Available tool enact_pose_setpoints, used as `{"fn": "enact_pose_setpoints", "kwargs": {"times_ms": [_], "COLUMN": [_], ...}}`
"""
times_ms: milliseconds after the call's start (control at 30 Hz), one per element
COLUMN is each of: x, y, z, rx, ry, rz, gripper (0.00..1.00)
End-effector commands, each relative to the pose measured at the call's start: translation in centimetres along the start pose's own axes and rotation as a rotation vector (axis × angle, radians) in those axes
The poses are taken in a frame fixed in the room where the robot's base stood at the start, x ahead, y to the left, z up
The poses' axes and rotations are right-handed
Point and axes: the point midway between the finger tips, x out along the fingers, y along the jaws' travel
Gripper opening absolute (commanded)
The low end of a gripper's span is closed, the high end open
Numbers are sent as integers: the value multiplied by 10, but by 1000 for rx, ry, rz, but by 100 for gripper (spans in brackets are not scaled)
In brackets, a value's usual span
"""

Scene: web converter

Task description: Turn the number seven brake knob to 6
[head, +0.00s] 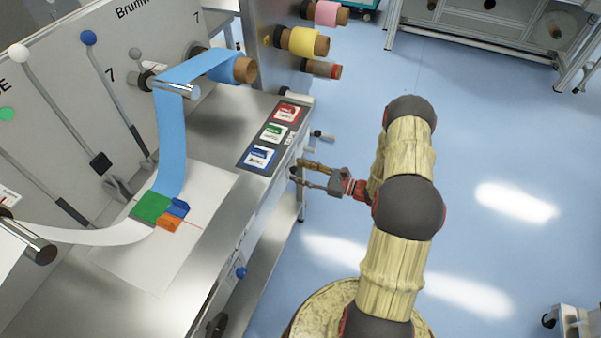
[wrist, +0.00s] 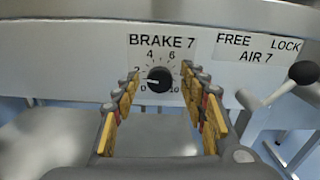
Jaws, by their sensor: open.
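The number seven brake knob (wrist: 160,80) is a round black knob on a pale front panel, under the label BRAKE 7 in the wrist view. Its white pointer mark faces left, close to the 2. The numbers 0, 2, 4, 6 and 10 show around it; the 8 is hidden behind the right finger. My gripper (wrist: 160,76) is open, with one fingertip on each side of the knob; whether they touch it I cannot tell. In the head view my gripper (head: 300,172) is at the machine's front edge, and the knob cannot be made out.
A lever with a black ball end (wrist: 305,73) sticks out to the right, under the label FREE LOCK AIR 7 (wrist: 258,48). The steel table (head: 205,225) carries a blue web (head: 171,140) and colored blocks (head: 160,210). Open blue floor (head: 480,130) lies to the right.

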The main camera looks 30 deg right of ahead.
Motion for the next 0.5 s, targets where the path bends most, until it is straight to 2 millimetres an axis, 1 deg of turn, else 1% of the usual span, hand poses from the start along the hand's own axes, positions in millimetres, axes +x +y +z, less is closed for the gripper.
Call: {"fn": "enact_pose_setpoints", "kwargs": {"times_ms": [233, 500], "x": [1, 0], "y": [0, 0], "z": [0, 0], "rx": [0, 1], "ry": [0, 0], "rz": [0, 0], "gripper": [42, 27]}}
